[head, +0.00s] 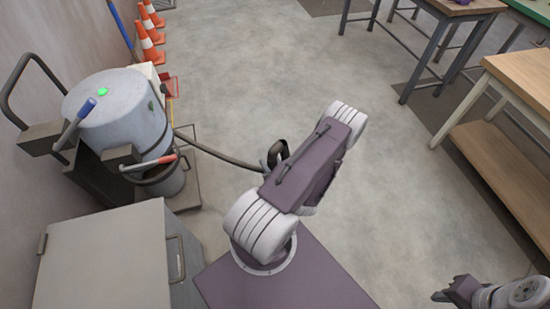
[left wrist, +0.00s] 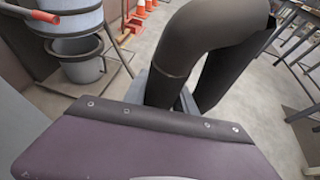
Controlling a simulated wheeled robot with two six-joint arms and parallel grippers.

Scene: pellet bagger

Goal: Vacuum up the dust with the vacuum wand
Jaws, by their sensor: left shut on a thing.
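The industrial vacuum (head: 118,112), a grey drum with a green light on top, stands at the left in the head view. Its dark hose (head: 215,155) runs right to my left gripper (head: 271,160), mostly hidden behind my arm. That gripper is shut on the vacuum wand (head: 283,150), whose dark bent tube fills the top middle of the left wrist view (left wrist: 205,45). The wand's lower end is hidden. My right gripper (head: 450,290) is at the bottom right, apart from everything, and looks open and empty. I cannot make out any dust on the floor.
A grey cabinet (head: 105,255) stands at the lower left. Orange cones (head: 150,45) and a red dustpan (head: 168,85) line the left wall. A wooden workbench (head: 525,75) is at the right, with another table (head: 460,8) behind it. The middle floor is clear.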

